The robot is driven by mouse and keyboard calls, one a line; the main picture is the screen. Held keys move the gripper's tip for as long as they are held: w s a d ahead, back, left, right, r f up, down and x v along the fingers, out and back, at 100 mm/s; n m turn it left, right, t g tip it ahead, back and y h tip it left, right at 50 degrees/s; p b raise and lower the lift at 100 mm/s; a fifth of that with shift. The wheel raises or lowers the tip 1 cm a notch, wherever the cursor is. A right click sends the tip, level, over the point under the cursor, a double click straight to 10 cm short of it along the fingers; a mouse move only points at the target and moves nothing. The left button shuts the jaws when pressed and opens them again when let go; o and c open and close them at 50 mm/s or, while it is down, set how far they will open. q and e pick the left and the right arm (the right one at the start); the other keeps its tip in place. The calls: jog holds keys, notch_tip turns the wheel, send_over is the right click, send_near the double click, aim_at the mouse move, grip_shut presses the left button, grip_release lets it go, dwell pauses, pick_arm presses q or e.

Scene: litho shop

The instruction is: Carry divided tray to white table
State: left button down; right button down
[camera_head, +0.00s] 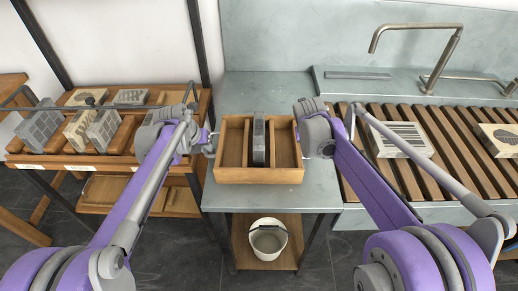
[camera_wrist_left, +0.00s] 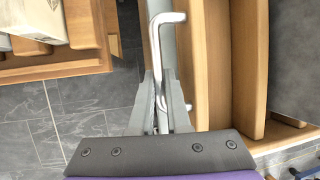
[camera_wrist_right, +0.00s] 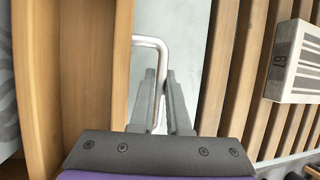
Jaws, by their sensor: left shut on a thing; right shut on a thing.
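The divided tray (camera_head: 260,176) is a wooden box with compartments and a metal handle at each end. A dark grey block (camera_head: 259,140) stands in its middle compartment. My left gripper (camera_head: 209,146) is shut on the left handle; the left wrist view shows its fingers around the bent metal bar (camera_wrist_left: 158,60). My right gripper (camera_head: 302,137) is at the right end, shut on the other handle (camera_wrist_right: 150,42). The tray is over a grey-green stone-topped table (camera_head: 265,90); I cannot tell whether it touches. I make out no clearly white table.
A wooden rack (camera_head: 120,150) with several patterned blocks stands at left. A slatted sink (camera_head: 400,185) with a tap (camera_head: 440,55) and more blocks is at right. A white bucket (camera_head: 268,241) sits on the shelf below. The stone top behind the tray is clear.

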pick_arm(q)
jog(key=shift+w+r, duration=0.1)
jog(key=shift+r, duration=0.1)
pick_arm(e)
jog(key=shift+w+r, duration=0.1)
jog(key=shift+r, duration=0.05)
